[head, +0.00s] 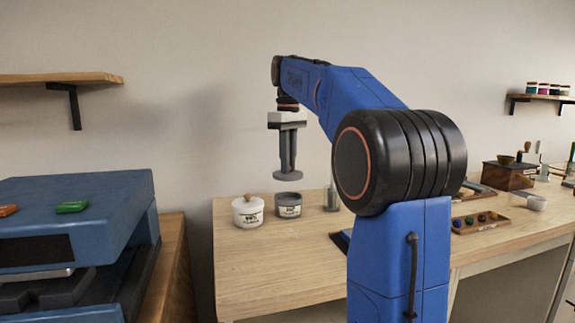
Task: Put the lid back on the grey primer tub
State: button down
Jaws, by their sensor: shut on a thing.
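The grey primer tub (288,207) stands open on the wooden table, near its back left. Its dark inside shows at the top, and the writing on its label is too small to read. My gripper (288,167) points down and is shut on the grey lid (288,176). The lid is a flat disc, held about level above the tub, with a gap of wall showing between them. In this view it lines up over the tub's opening; the exact depth offset cannot be told.
A white tub (247,213) with a lid and knob stands close left of the grey tub. A small metallic cylinder (331,200) stands to the right, partly behind my arm. The table (270,260) is clear in front of the tubs. A blue machine (75,240) stands far left.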

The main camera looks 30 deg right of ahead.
jog(key=shift+f, duration=3.1)
jog(key=shift+f, duration=0.2)
jog(key=c, duration=1.6)
grip_release()
jog(key=shift+o, duration=0.6)
jog(key=o, duration=0.4)
jog(key=shift+c, duration=0.2)
jog(key=shift+r, duration=0.1)
jog(key=shift+r, duration=3.4)
